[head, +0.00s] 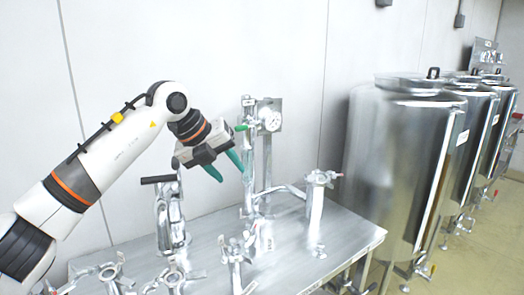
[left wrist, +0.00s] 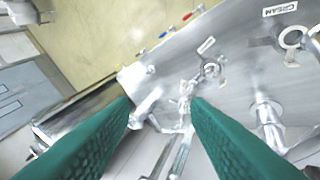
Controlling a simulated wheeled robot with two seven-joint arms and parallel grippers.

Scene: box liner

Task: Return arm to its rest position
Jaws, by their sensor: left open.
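My left arm comes in from the left in the head view. My left gripper (head: 227,166) is raised above the metal table, with its two green fingers apart and nothing seen between them. It is near the upright pipe fitting with the pressure gauge (head: 271,121), and I cannot tell whether it touches it. In the left wrist view the green fingers (left wrist: 160,125) are spread wide, with the metal table and its fittings below. My right gripper is not in view.
The metal table (head: 338,236) carries several fittings, such as a tall cylinder with a black handle (head: 169,213) and a clamped fitting (head: 236,252). Large steel tanks (head: 400,155) stand at the right. A label reading CREAM (left wrist: 280,9) lies on the table. The wall is behind.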

